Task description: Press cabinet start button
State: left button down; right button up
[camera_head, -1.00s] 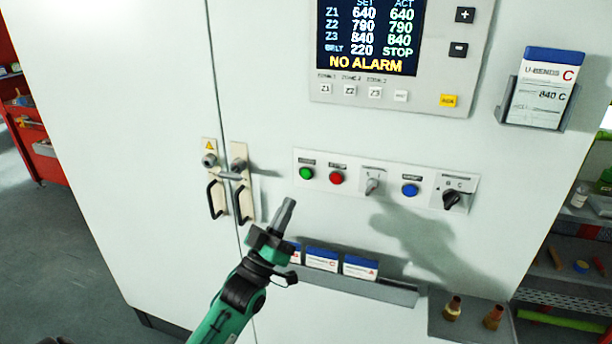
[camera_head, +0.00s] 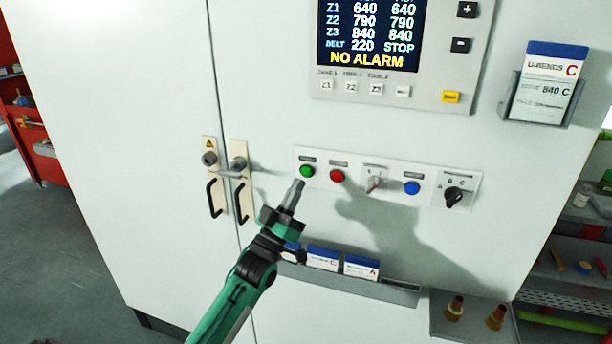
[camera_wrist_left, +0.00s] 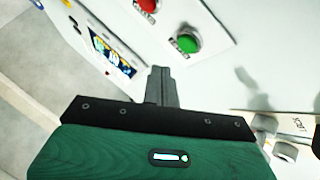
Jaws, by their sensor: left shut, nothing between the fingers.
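The green button (camera_head: 307,171) sits at the left end of a white control strip (camera_head: 325,165) on the pale cabinet (camera_head: 160,90). My left gripper (camera_head: 298,184) is shut and empty, its fingertips just below the green button in the head view. In the left wrist view the shut fingers (camera_wrist_left: 160,75) point toward the panel, and the green button (camera_wrist_left: 187,40) shows beyond them, slightly to the right. I see no clear contact with the button. The red button (camera_head: 337,176) is directly right of it. My right gripper is not in view.
Right along the strip are a grey switch (camera_head: 374,183), a blue button (camera_head: 411,188) and a black selector (camera_head: 453,196). Door handles (camera_head: 241,200) stick out at left. A card rack (camera_head: 350,284) hangs below. The display (camera_head: 370,35) reads NO ALARM, belt STOP.

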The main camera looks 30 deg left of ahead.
aim_at(307, 171)
pick_arm(q)
jog(key=w, duration=0.2)
jog(key=shift+w+a, duration=0.3)
dwell(1.1)
jog(key=shift+b, duration=0.3)
dwell(0.5)
jog(key=shift+w+a, duration=0.1)
jog(key=shift+w, duration=0.3)
